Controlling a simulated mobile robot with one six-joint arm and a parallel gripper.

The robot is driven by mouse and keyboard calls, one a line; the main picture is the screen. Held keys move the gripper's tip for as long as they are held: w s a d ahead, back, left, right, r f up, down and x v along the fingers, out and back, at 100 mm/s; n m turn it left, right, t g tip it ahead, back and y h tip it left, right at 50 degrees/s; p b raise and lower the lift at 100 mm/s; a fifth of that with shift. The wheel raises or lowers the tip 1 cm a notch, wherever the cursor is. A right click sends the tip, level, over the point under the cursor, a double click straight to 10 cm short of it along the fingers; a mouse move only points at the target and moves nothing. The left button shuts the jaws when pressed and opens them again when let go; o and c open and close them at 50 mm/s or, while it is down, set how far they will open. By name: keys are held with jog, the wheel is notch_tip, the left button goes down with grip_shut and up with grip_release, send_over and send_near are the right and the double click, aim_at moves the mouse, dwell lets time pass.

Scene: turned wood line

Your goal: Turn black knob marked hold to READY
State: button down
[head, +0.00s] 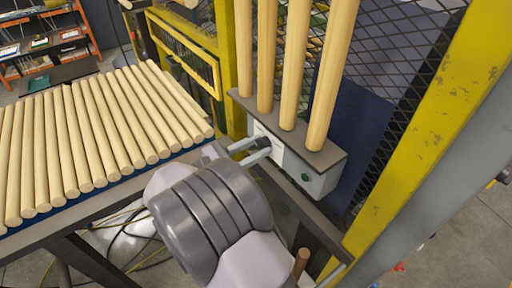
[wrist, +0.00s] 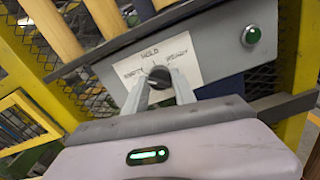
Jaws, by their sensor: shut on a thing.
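The black knob (wrist: 160,74) sits on a white label (wrist: 135,66) on the front of a grey box (wrist: 205,48). The label reads HOLD at the top, EMPTY at the left and READY at the right. My gripper (wrist: 158,84) is shut on the knob, one finger on each side, and the fingers hide much of it. I cannot tell which word the knob points to. In the head view my gripper (head: 262,149) reaches the front of the box (head: 318,181), and the knob is hidden there.
A green button or lamp (wrist: 251,35) is on the box, right of the label. Several upright wooden rods (head: 292,70) stand on top. Many rods lie on a rack (head: 95,130) at the left. A yellow post (head: 430,110) and mesh fence (head: 400,60) stand at the right.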

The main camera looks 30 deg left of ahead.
jog(key=shift+m+b, duration=6.9)
jog(key=shift+m, duration=4.4)
jog(key=c, duration=1)
grip_release()
jog(key=shift+r, duration=0.1)
